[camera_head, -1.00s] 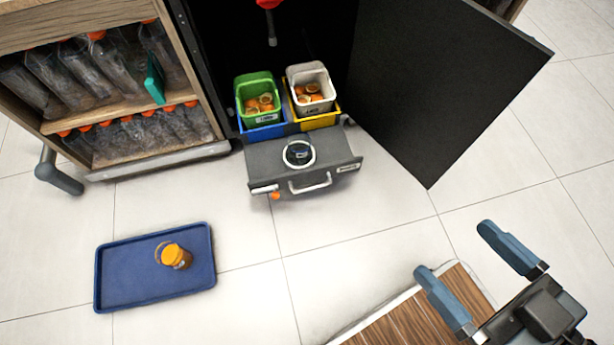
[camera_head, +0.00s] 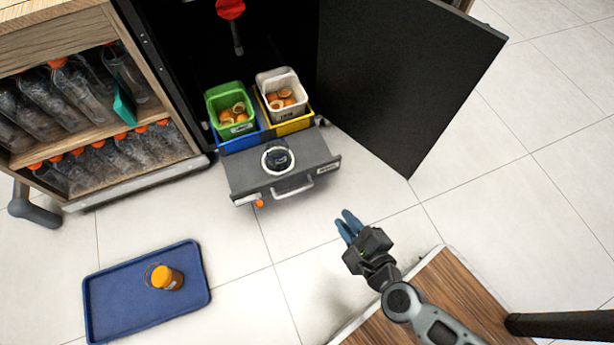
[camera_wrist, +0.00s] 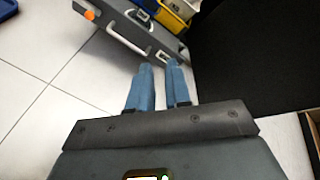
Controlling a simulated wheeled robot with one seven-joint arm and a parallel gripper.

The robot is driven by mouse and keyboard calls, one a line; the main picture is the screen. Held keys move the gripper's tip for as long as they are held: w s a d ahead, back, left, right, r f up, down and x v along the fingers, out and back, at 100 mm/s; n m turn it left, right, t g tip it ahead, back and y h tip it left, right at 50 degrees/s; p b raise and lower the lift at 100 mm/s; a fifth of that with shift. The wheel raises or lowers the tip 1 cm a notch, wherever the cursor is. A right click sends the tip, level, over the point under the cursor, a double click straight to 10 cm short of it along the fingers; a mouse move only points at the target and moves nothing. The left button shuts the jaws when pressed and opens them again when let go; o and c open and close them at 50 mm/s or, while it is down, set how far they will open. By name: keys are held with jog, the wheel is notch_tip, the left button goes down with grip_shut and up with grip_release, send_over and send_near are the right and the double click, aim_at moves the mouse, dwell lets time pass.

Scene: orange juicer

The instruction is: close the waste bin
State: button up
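The waste bin is a pulled-out drawer with a grey front (camera_head: 245,180) and a silver handle (camera_head: 292,187), standing out of the dark cabinet. Its handle also shows in the wrist view (camera_wrist: 127,39). Behind the front sit a green bin (camera_head: 220,98) and a white bin (camera_head: 278,78), both holding orange halves. My gripper (camera_head: 346,217) is in front of and to the right of the drawer, apart from it. In the wrist view its two blue fingers (camera_wrist: 160,65) point at the drawer front, with a narrow gap and nothing between them.
The black cabinet door (camera_head: 400,80) stands open right of the drawer. A blue tray (camera_head: 110,300) with an orange-filled container (camera_head: 167,278) lies on the floor at left. Bottle shelves (camera_head: 90,110) stand at far left. The floor before the drawer is clear.

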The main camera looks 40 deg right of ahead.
jog(key=w+f+m+g, duration=0.1)
jog(key=w+f+m, duration=0.2)
jog(key=m, duration=0.1)
jog(key=w+f+m, duration=0.4)
jog(key=m, duration=0.1)
jog(key=shift+w+f+m+g, duration=0.15)
jog(key=shift+f+m+g, duration=0.15)
jog(key=shift+g, duration=0.1)
grip_shut()
jog(key=b, duration=0.3)
send_near(302, 172)
notch_tip(302, 172, down, 4)
jog(key=w, duration=0.2)
jog(key=w+d, duration=0.1)
jog(key=w, duration=0.1)
jog(key=shift+w+r, duration=0.15)
jog(key=shift+r, duration=0.05)
jog(key=shift+w+d, duration=0.15)
jog(key=shift+w, duration=0.35)
jog(key=shift+w, duration=0.15)
